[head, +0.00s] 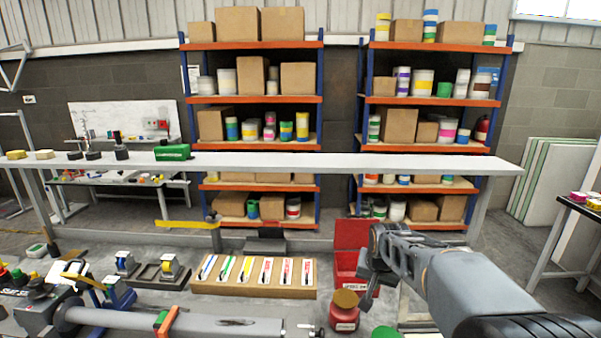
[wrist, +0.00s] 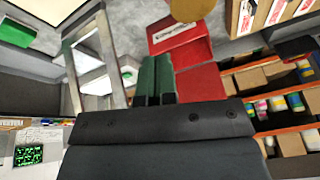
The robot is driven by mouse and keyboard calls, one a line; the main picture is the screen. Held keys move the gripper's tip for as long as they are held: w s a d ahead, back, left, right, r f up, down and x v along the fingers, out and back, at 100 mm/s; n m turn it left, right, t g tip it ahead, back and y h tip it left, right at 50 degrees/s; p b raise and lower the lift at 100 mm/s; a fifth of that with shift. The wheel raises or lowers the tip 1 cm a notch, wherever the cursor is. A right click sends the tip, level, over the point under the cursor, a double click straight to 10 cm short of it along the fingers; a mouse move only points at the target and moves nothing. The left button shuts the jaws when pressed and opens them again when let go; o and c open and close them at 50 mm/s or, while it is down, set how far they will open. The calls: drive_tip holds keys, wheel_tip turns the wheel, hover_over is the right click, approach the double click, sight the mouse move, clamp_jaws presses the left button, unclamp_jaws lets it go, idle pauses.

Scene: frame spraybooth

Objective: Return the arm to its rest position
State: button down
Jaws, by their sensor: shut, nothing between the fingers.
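My arm reaches in from the lower right in the head view, and my gripper (head: 368,297) hangs at its end in front of the red bin (head: 352,233). In the wrist view the two green and black fingers of my gripper (wrist: 156,60) lie side by side, shut and empty. The red bin (wrist: 185,42) is beyond them there, with a white label. My arm and gripper hide part of the bin in the head view.
A red jar with a brown lid (head: 344,312) stands close to my gripper. Left of it is a cardboard tray (head: 255,290) of tubes. A long grey shelf (head: 350,162) crosses behind. Racks (head: 252,100) with boxes and cans stand at the back. A side table (head: 580,206) is at right.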

drive_tip(key=s+a+r+n, duration=0.1)
drive_tip(key=s+a+n, duration=0.1)
drive_tip(key=s, duration=1.7)
drive_tip(key=shift+s+r+n, duration=0.15)
drive_tip(key=shift+s+n, duration=0.25)
drive_tip(key=shift+n, duration=0.5)
